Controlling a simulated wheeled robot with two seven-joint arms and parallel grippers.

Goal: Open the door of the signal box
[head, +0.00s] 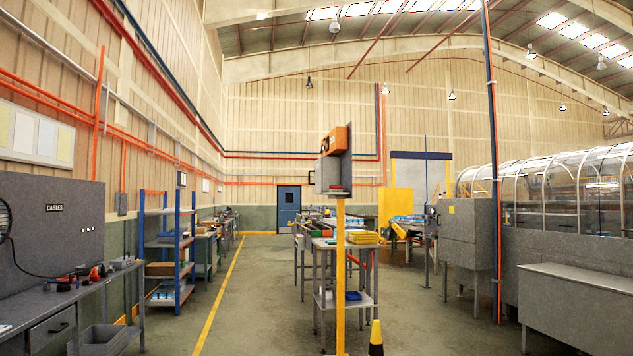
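A grey box with an orange part on top (330,172) is mounted on a yellow post (340,265) in the middle of the head view. It looks like the signal box, seen partly from the side. Something small and red shows at its lower edge. I cannot tell from here which face is its door or whether that door is open or shut. Neither of my grippers is in view.
A workbench with tools (70,298) lines the left. A table (345,245) stands behind the post, and a grey bench (580,283) on the right. The floor left of the post is clear.

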